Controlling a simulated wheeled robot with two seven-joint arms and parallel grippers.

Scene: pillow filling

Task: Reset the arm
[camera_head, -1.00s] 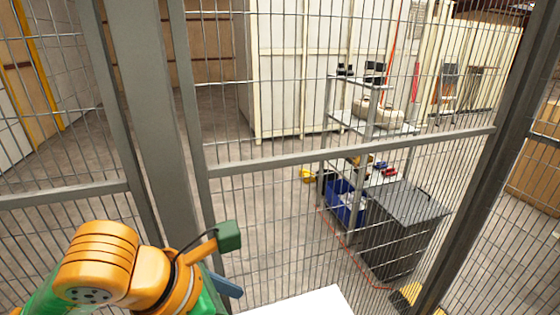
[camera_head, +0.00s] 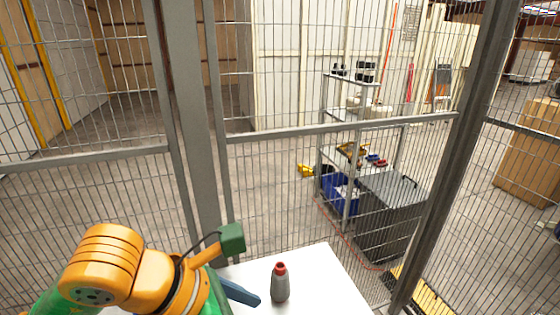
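My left arm, orange and green, comes in at the lower left of the head view. Its gripper (camera_head: 242,293) shows only as a blue-grey finger low over the left side of a white table (camera_head: 322,268). The rest of that gripper is hidden behind the wrist or cut off by the lower edge, so its opening does not show. A grey bottle with a red top (camera_head: 280,284) stands upright on the table, right of the finger and apart from it. My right arm and gripper are not in view.
A wire mesh fence (camera_head: 290,133) with grey posts stands just beyond the table. Behind it are a metal shelf rack (camera_head: 345,125), a blue bin (camera_head: 340,193) and a dark grey box (camera_head: 385,215). Cardboard boxes (camera_head: 530,155) are at the right.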

